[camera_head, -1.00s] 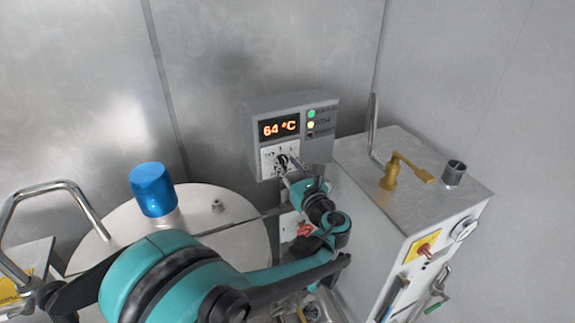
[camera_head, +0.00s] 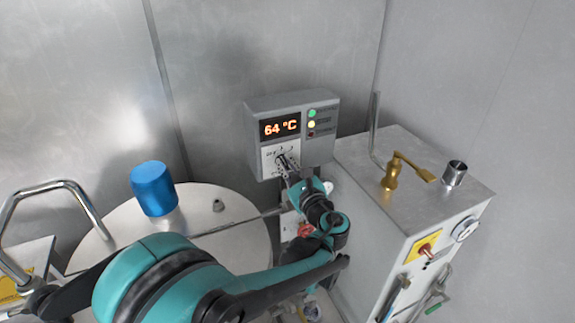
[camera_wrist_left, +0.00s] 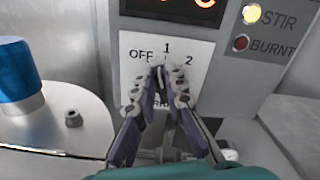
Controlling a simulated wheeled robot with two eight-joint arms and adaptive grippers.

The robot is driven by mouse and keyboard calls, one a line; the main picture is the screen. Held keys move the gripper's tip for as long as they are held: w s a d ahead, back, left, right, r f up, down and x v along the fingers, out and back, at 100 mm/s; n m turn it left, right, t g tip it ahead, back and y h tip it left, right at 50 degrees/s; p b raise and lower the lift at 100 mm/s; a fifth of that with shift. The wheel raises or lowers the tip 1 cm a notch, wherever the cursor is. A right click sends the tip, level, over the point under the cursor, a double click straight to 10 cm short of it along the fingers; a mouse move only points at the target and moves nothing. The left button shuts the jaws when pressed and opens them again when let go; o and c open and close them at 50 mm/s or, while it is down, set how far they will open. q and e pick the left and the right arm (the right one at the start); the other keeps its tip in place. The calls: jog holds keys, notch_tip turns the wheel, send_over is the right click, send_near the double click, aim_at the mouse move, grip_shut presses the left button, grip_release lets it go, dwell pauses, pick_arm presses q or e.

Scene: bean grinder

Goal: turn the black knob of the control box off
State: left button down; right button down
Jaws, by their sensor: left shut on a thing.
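The grey control box (camera_head: 263,104) is on the back wall with an orange "64 °C" display. Its white dial plate shows OFF, 1 and 2 in the left wrist view (camera_wrist_left: 137,75). My left gripper (camera_head: 283,163) is at the dial plate; in the left wrist view its fingertips (camera_wrist_left: 167,74) are close together just below the 1, shut on the black knob. The fingers hide nearly all of the knob, so where it points cannot be told. My right gripper is not in view.
A round metal lid with a blue cap (camera_head: 153,188) is to the left. A metal cabinet (camera_head: 425,200) with a brass lever (camera_head: 391,177) stands to the right. The yellow STIR light (camera_wrist_left: 252,14) is lit; the red BURNT light (camera_wrist_left: 241,42) looks dim.

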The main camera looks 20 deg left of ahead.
pick_arm(q)
jog(key=n, duration=0.4)
jog(key=shift+s+a+f+n, duration=0.2)
jog(key=shift+s+f+n, duration=0.05)
jog(key=shift+n, duration=0.15)
dwell(0.4)
jog(key=c, duration=1.6)
grip_release()
jog(key=shift+d, duration=0.1)
jog(key=v, duration=1.2)
